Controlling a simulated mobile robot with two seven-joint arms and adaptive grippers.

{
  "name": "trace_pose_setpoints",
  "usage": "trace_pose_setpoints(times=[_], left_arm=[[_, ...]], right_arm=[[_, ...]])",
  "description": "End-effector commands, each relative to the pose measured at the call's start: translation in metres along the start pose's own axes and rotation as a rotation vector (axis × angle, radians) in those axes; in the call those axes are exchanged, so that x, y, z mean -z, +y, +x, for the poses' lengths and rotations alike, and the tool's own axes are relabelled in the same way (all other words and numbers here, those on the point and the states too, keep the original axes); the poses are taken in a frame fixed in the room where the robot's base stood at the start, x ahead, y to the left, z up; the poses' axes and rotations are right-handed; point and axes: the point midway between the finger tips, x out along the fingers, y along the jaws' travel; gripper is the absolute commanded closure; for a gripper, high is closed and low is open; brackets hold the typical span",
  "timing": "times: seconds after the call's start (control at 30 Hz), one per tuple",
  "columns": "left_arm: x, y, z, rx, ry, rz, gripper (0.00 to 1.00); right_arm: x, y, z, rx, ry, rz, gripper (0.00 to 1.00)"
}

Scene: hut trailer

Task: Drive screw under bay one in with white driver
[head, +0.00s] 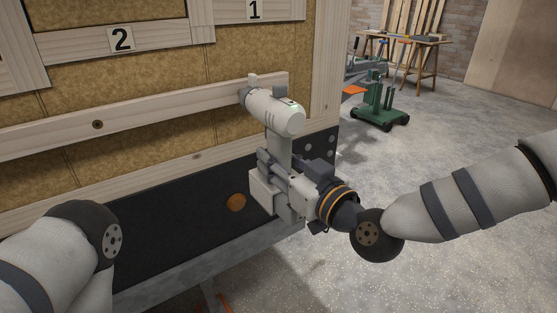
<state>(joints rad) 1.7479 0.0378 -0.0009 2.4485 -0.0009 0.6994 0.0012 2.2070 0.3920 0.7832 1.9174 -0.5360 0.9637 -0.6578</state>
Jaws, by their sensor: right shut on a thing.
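The white driver (275,111) is held upright, its nose pointing left at the wooden rail (190,104) under the sign for bay one (254,10). My right gripper (278,170) is shut on the driver's handle. The nose is at or very near the rail's right part, and any screw there is hidden behind it. Another screw spot (97,124) shows as a dark round mark on the rail under the sign for bay two (121,39). My left arm shows at the lower left, but its gripper is out of view.
A black ledge (180,240) runs below the wall, with an orange-brown round spot (236,202) on it. A green wheeled cart (378,105) and a wooden workbench (405,42) stand behind at the right. The grey floor (450,120) there is mostly clear.

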Motion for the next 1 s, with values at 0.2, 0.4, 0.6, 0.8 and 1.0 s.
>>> trace_pose_setpoints(times=[0.2,0.4,0.6,0.8,1.0], left_arm=[[0.0,0.0,-0.001,0.0,0.001,0.0,0.63],[0.0,0.0,-0.001,0.0,0.001,0.0,0.63],[0.004,0.0,-0.008,-0.001,0.02,0.0,0.63],[0.009,0.001,-0.018,-0.002,0.048,0.0,0.63],[0.009,0.001,-0.019,-0.002,0.051,0.0,0.63]], right_arm=[[0.005,0.001,0.001,-0.002,0.01,-0.002,1.0],[0.005,0.001,0.001,-0.002,0.01,-0.002,1.0],[0.008,0.001,-0.009,-0.003,0.011,-0.005,1.0],[0.009,0.0,-0.028,-0.002,0.013,-0.006,1.0],[0.006,0.018,-0.039,-0.005,0.011,-0.004,1.0]])
